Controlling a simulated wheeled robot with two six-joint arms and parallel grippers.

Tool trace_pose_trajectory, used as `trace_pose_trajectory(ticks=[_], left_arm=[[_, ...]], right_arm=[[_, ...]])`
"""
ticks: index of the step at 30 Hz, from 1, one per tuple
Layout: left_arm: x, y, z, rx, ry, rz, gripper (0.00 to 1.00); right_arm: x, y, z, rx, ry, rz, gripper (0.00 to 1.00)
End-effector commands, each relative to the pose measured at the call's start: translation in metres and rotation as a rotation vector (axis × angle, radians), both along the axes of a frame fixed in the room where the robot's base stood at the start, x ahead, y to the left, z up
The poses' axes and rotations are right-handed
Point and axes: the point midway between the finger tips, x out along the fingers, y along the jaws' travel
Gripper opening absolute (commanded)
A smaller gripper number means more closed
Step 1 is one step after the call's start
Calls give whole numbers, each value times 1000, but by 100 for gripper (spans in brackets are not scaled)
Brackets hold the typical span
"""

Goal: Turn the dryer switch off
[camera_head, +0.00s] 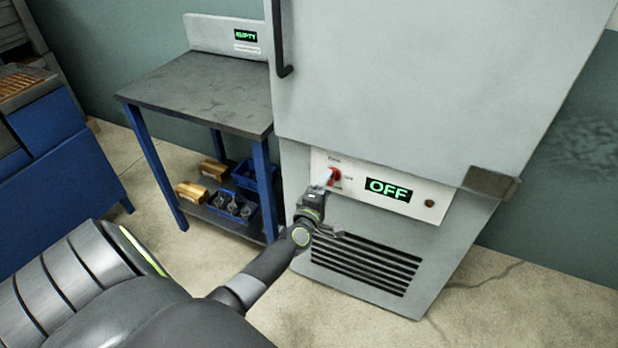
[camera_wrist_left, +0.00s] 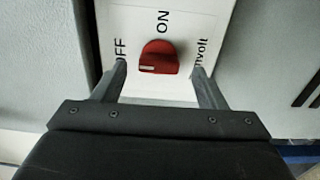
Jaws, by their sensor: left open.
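The dryer switch is a red knob (camera_head: 335,175) on the white control panel (camera_head: 410,209) of the large grey dryer (camera_head: 430,75). The display (camera_head: 388,190) beside it reads OFF in green. In the left wrist view the red knob (camera_wrist_left: 158,55) has a pale mark at its left side, towards the partly hidden OFF label; ON stands above it. My left gripper (camera_head: 323,181) is at the panel. In its wrist view the left gripper (camera_wrist_left: 158,68) is open, with one finger on each side of the knob. My right gripper is not in view.
A blue-legged table (camera_head: 200,90) with a dark top stands left of the dryer; its lower shelf holds blue bins (camera_head: 233,207) and wooden blocks. A small sign (camera_head: 246,36) behind it reads EMPTY. A blue cabinet (camera_head: 60,160) is at far left. The floor right of the dryer is clear.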

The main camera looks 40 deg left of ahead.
Motion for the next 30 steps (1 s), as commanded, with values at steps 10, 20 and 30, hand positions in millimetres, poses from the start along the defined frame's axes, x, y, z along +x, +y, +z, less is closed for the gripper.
trace_pose_trajectory(ticks=[10,20,30], left_arm=[[-77,-18,-1,-2,3,2,65],[-132,-32,-2,-3,1,1,65],[-146,-35,0,-1,1,1,65]], right_arm=[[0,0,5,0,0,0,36],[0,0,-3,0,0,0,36],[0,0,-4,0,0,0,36]])
